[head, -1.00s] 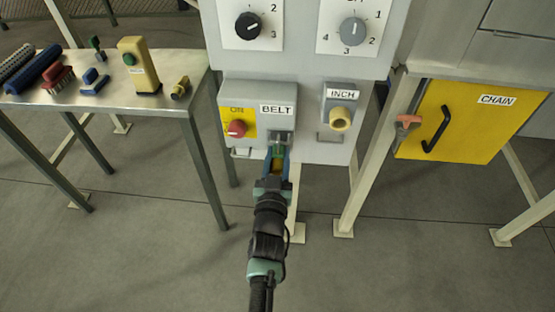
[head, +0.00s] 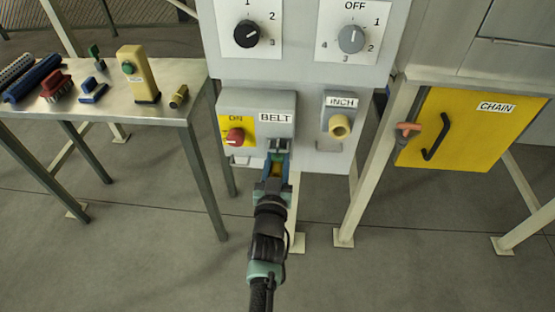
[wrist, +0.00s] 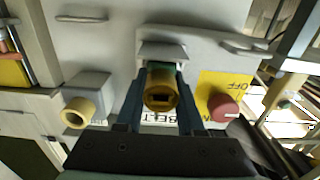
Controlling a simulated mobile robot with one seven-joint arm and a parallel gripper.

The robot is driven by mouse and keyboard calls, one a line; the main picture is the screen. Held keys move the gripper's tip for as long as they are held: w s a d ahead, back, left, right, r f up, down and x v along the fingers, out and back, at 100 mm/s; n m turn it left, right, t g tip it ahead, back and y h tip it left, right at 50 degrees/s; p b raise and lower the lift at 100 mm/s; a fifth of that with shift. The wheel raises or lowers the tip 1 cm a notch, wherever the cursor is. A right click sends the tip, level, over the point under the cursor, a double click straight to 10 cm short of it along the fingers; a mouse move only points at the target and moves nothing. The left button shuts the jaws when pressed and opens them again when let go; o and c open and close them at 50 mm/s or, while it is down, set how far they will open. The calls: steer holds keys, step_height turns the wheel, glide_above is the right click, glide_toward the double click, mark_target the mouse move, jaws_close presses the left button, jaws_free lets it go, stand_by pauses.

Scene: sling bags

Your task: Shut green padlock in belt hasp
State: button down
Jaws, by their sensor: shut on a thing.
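The green padlock (wrist: 178,70) is between the blue fingers of my gripper (head: 275,164), which is shut on it. In the wrist view its round brass-coloured end with a dark slot (wrist: 161,92) faces the camera. The belt hasp (head: 281,145) is a grey metal fitting under the BELT label, on the front of a grey box. It shows in the wrist view (wrist: 162,50) just beyond the padlock. The padlock is right at the hasp. Its shackle is hidden, so I cannot tell whether it passes through the hasp or is closed.
A red knob (head: 235,137) on a yellow plate sits left of the hasp. The INCH box with a cream knob (head: 339,127) is to the right. A yellow CHAIN door (head: 465,130) is further right. A metal table (head: 135,108) with brushes and small items stands left.

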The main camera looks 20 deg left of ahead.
mark_target(276, 174)
steer(key=shift+f, duration=0.1)
jaws_free()
stand_by(0.6)
steer(key=shift+p+v, duration=1.75)
steer(key=shift+v, duration=1.8)
